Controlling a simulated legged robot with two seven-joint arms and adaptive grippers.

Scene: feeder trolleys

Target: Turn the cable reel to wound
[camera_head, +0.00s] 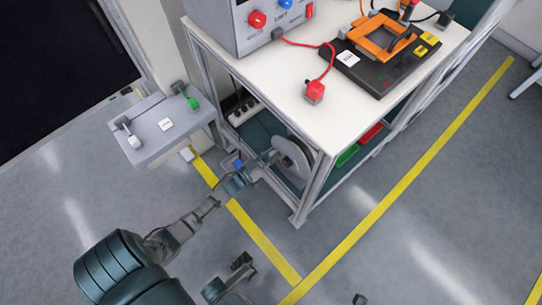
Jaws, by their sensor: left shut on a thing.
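The cable reel (292,160) is a grey disc mounted on its side below the white tabletop, near the front corner leg of the bench. My left gripper (264,163) reaches it from the lower left. It is shut on a small part at the reel's near face, which looks like its crank handle; the fingers and arm hide most of that part. The reel's right side is partly hidden by the bench leg.
The white bench (380,100) carries a control box (232,25), a red plug on a cord (315,91) and a black fixture with an orange frame (381,40). A grey side shelf (160,125) stands left of the reel.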

